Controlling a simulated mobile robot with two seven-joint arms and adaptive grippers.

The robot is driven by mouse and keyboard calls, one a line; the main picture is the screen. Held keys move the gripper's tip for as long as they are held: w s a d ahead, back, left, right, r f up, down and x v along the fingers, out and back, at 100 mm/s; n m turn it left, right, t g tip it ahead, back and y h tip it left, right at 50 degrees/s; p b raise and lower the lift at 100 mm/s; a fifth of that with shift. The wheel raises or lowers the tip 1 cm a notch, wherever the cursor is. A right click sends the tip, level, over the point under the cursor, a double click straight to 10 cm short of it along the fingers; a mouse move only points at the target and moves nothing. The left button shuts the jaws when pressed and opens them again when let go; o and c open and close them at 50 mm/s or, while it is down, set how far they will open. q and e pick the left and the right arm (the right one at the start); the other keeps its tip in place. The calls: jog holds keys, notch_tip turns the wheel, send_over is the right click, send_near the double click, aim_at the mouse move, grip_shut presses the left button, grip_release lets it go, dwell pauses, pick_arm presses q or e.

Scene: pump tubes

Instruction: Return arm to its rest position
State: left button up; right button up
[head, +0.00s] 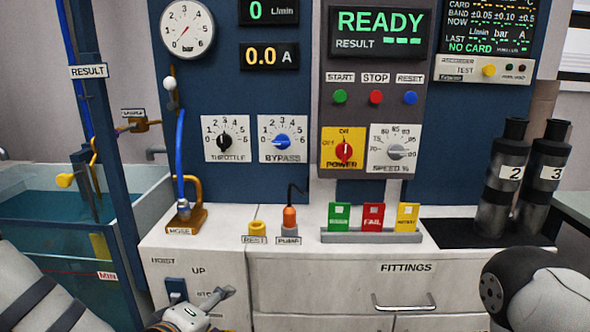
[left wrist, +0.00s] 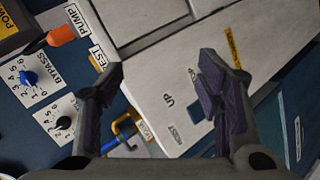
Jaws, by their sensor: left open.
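My left gripper (head: 222,298) shows at the bottom of the head view, in front of the white cabinet's hoist panel (head: 222,262), partly cut off by the frame edge. In the left wrist view its two dark fingers (left wrist: 160,85) are spread apart with nothing between them. The hoist panel with its UP label (left wrist: 168,100) lies beyond them. My left arm (head: 35,285) comes in at the lower left. A link of my right arm (head: 535,290) shows at the lower right; the right gripper is out of view.
The orange-tipped pump plug (head: 289,217) stands upright beside the yellow rest socket (head: 257,229). The blue hose (head: 181,150) runs to the hose fitting (head: 183,212). Two dark tubes (head: 500,190) stand at the right. A water tank (head: 60,245) is at the left. The display reads READY.

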pick_arm(q)
jog(key=s+a+f+m+g, duration=0.1)
jog(key=s+f+m+g, duration=0.25)
jog(key=s+f, duration=0.55)
jog(key=s+f+m+g, duration=0.35)
jog(key=s+f, duration=0.35)
jog(key=s, duration=0.5)
jog(key=s+a+f+m+g+y, duration=0.1)
jog(key=s+a+f+m+g, duration=0.1)
jog(key=s, duration=0.7)
jog(key=s+a+f+m+g+y, duration=0.1)
jog(key=s+a+g, duration=0.3)
jog(key=s, duration=0.6)
jog(key=shift+s+a+f+m+g+y, duration=0.15)
jog(key=shift+a+f+m+g+y, duration=0.25)
jog(key=shift+a+y, duration=0.15)
pick_arm(e)
jog(key=shift+s+r, duration=0.1)
jog(key=shift+s, duration=0.2)
